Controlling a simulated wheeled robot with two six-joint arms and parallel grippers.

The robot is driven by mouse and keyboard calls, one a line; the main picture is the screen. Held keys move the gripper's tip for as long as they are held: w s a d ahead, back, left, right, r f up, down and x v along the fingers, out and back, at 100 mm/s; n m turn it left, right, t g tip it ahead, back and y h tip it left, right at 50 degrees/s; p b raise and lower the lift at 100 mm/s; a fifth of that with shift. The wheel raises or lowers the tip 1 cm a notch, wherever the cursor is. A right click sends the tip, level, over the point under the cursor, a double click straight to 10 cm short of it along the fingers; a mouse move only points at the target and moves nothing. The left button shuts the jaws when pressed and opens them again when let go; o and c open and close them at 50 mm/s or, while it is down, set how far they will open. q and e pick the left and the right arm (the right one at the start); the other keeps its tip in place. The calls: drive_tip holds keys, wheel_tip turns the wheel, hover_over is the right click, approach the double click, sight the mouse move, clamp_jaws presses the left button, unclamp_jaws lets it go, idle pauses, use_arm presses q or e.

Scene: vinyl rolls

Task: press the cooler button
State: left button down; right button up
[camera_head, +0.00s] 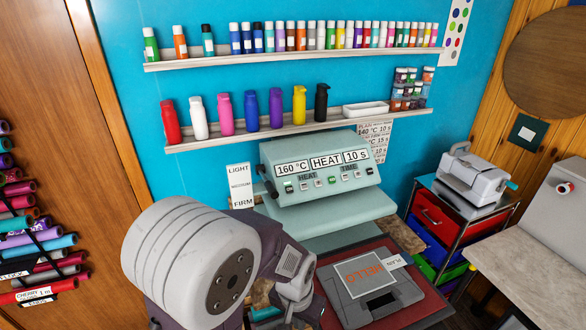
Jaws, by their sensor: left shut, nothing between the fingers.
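The pale green heat press (325,218) stands below the shelves, its panel reading 160 °C, HEAT and 10 s. A row of small buttons (318,183) runs under these displays, with HEAT and TIME labels above some of them. Their own markings are too small to read, so I cannot tell which is the cooler button. My left gripper (297,288) is low in the middle, in front of the press and left of its lower plate, apart from the panel. It is shut and empty; its fingertips are hard to make out. My right gripper is out of view.
A grey sheet with orange lettering (364,273) lies on the press's lower plate (408,309). A black lever (267,182) juts from the press's left side. A LIGHT/MEDIUM/FIRM card (240,184) is left of it. Bottles line the lower shelf (240,137). A drawer cart (432,217) stands right.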

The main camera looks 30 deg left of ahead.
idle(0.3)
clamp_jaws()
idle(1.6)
